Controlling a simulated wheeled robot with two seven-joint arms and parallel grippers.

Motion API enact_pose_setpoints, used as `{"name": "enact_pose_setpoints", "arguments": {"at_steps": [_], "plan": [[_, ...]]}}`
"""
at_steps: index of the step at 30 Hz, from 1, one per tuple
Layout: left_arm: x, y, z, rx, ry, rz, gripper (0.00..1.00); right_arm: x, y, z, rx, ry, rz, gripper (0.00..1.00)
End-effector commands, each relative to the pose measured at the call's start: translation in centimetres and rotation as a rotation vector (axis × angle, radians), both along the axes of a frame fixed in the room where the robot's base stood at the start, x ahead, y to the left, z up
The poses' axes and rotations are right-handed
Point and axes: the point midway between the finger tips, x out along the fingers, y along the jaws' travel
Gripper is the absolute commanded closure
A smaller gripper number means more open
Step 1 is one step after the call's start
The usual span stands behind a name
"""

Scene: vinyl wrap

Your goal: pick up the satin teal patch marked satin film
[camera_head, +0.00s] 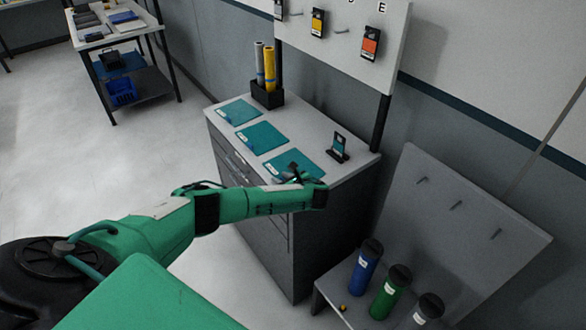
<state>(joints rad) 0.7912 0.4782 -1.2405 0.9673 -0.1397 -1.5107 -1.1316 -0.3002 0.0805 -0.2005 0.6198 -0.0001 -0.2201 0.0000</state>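Three teal patches lie in a row on the grey cabinet top (312,122): a far one (238,111), a middle one (258,138) and a near one (283,162). Each has a small pale label, too small to read, so I cannot tell which is marked satin film. My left gripper (297,174) is at the near patch, over its front part, and hides some of it. Its fingers are small and dark against the patch; I cannot tell whether they are open, shut or touching it. My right gripper is not in view.
A black holder (268,96) with grey and yellow rolls stands at the cabinet's back. A small dark stand (338,149) with a teal sample is right of the near patch. Blue (366,268) and green (389,294) canisters stand on a low bench at lower right.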

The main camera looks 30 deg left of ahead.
Motion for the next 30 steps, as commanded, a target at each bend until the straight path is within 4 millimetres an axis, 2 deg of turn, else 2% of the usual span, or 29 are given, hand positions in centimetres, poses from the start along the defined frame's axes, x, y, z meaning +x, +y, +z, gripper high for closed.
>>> {"name": "enact_pose_setpoints", "arguments": {"at_steps": [8,12,13,24,30], "plan": [[0.1,0.1,-0.1,0.0,0.0,-0.001,0.71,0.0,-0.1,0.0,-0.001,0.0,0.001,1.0],[0.1,0.1,-0.1,0.0,0.0,-0.001,0.99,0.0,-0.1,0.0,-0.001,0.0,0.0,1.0],[0.1,0.1,-0.1,0.0,0.0,-0.001,1.0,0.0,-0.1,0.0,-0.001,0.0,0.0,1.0],[0.1,0.1,0.0,0.0,0.0,-0.001,1.0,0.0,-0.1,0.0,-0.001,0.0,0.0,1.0],[0.1,0.1,1.1,-0.002,-0.003,-0.001,1.0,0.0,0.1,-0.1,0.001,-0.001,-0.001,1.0]]}}
